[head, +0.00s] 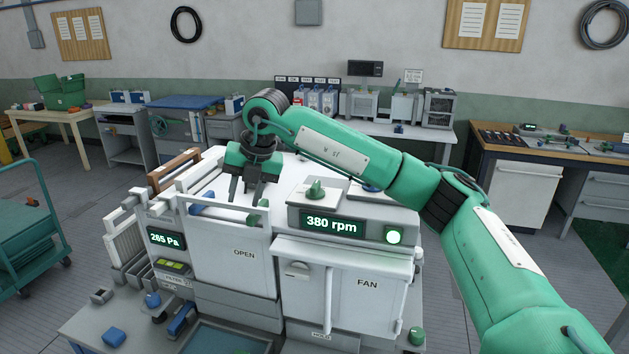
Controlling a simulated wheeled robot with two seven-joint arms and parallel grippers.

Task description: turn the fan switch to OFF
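A white machine has a front panel marked FAN (368,283). A green knob (315,191) stands on top of the display housing. No label shows which of these is the fan switch. My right gripper (243,203) points down above the OPEN panel (240,256), left of the green knob and apart from it. Its fingers are spread and appear empty. My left gripper is out of view.
A second display (166,239) reads 265 Pa at the machine's left. Blue and grey small parts lie on the ledge in front. A green knob (416,337) stands at the lower right. My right arm crosses above the machine's right side. A teal cart (35,240) stands left.

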